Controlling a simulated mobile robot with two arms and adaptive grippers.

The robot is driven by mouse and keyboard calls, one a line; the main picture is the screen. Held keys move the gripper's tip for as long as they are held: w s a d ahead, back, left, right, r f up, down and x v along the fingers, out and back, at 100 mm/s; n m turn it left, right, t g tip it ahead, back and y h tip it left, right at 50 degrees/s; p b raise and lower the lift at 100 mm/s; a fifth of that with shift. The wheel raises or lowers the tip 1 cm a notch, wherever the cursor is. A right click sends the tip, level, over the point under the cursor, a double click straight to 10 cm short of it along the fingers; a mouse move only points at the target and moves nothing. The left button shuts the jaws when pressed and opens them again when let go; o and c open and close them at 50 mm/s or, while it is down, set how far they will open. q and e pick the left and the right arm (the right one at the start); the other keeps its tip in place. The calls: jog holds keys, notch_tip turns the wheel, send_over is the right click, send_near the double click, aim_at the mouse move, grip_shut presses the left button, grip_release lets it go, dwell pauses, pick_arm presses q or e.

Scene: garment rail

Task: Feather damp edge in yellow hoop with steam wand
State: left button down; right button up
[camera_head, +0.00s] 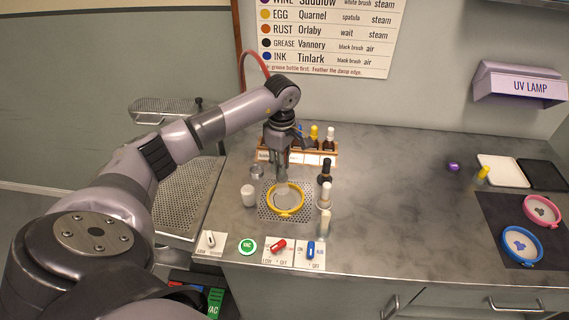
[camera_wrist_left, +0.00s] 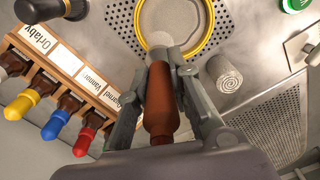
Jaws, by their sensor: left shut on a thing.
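The yellow hoop (camera_head: 285,214) lies flat on a perforated plate (camera_head: 266,216) with grey cloth (camera_wrist_left: 178,15) in it. It also shows at the top of the left wrist view (camera_wrist_left: 205,45). My left gripper (camera_head: 281,172) is above the hoop, pointing down. It is shut on the steam wand, a red-brown handle (camera_wrist_left: 161,95) with a pale round tip (camera_wrist_left: 159,40). The tip overlaps the near rim of the hoop in the wrist view; I cannot tell its height above the cloth. My right gripper is out of view.
A wooden rack of dropper bottles (camera_head: 327,158) stands behind the hoop. Switches (camera_head: 278,246) line the front edge. Pink (camera_head: 542,222) and blue (camera_head: 536,258) hoops lie far right; the middle counter is clear.

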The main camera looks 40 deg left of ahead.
pick_arm(q)
jog(key=shift+s+a, duration=0.25)
jog(key=shift+s, duration=0.35)
jog(key=shift+s+a, duration=0.2)
jog(key=shift+s, duration=0.35)
jog(key=shift+s, duration=0.1)
jog(key=shift+s+d+p, duration=0.15)
jog(key=shift+s+d, duration=0.05)
jog(key=shift+s, duration=0.35)
jog(key=shift+s+d+p, duration=0.15)
jog(key=shift+s, duration=0.35)
jog(key=d, duration=0.1)
jog(key=s+d, duration=0.1)
jog(key=d, duration=0.2)
jog(key=shift+s+d, duration=0.25)
jog(key=shift+s, duration=0.1)
